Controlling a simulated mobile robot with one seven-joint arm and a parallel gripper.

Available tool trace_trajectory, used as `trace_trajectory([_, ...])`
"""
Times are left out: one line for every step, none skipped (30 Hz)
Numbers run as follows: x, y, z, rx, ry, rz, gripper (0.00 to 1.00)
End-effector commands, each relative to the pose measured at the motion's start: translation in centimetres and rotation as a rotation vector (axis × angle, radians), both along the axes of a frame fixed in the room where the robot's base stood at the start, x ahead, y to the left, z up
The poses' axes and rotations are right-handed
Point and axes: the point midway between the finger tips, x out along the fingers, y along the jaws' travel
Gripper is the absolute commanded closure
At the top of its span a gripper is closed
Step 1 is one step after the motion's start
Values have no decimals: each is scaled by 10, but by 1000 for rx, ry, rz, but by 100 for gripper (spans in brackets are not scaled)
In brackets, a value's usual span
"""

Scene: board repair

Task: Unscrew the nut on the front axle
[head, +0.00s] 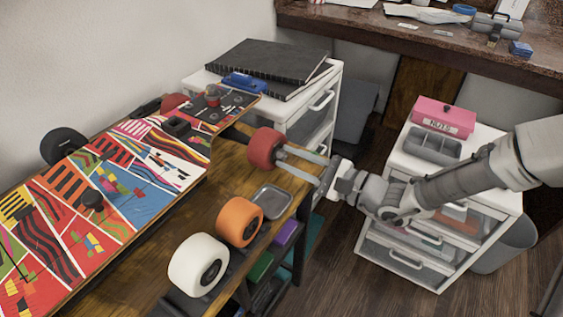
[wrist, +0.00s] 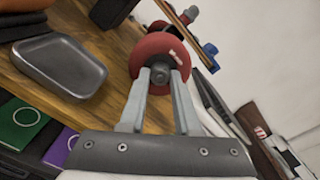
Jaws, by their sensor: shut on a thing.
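The colourful skateboard (head: 150,180) lies on the wooden workbench with its underside up. A red wheel (head: 264,148) sits on the near end of its front axle and also shows in the wrist view (wrist: 152,48). My gripper (head: 281,160) reaches in from the right, its two long fingers at the outer face of this wheel. In the wrist view my gripper (wrist: 160,80) is shut on the dark nut (wrist: 160,74) at the wheel's centre. The fingers partly cover the nut and wheel. I cannot see whether the nut has turned.
An orange wheel (head: 232,224), a white wheel (head: 187,264) and a small grey tray (head: 271,203) stand along the bench edge. A pink box marked NUTS (head: 443,117) and a grey compartment tray (head: 433,149) sit on the white drawer unit (head: 405,168) at right.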

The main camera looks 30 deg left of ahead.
Motion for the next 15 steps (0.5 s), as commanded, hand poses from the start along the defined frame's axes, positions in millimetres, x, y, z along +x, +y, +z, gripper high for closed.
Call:
trace_trajectory([-1, 0, -3, -2, -30, 1, 100])
trace_trajectory([-1, 0, -3, -4, -45, 1, 100])
trace_trajectory([-1, 0, -2, -5, -60, 1, 100])
trace_trajectory([-1, 0, -1, -6, -68, 1, 100])
trace_trajectory([-1, 0, -1, -6, -73, 1, 100])
trace_trajectory([-1, 0, 0, -6, -77, 1, 100])
trace_trajectory([-1, 0, 0, -7, -79, 1, 100])
trace_trajectory([-1, 0, 0, -7, -78, 1, 100])
trace_trajectory([-1, 0, 0, -7, -78, 2, 100])
trace_trajectory([-1, 0, 0, -6, -77, 1, 100])
trace_trajectory([-1, 0, 0, -6, -77, 1, 100])
trace_trajectory([-1, 0, 0, -6, -76, 1, 100])
trace_trajectory([-1, 0, 0, -6, -76, 1, 64])
trace_trajectory([-1, 0, 0, -6, -76, 1, 58])
trace_trajectory([-1, 0, 0, -6, -76, 1, 51])
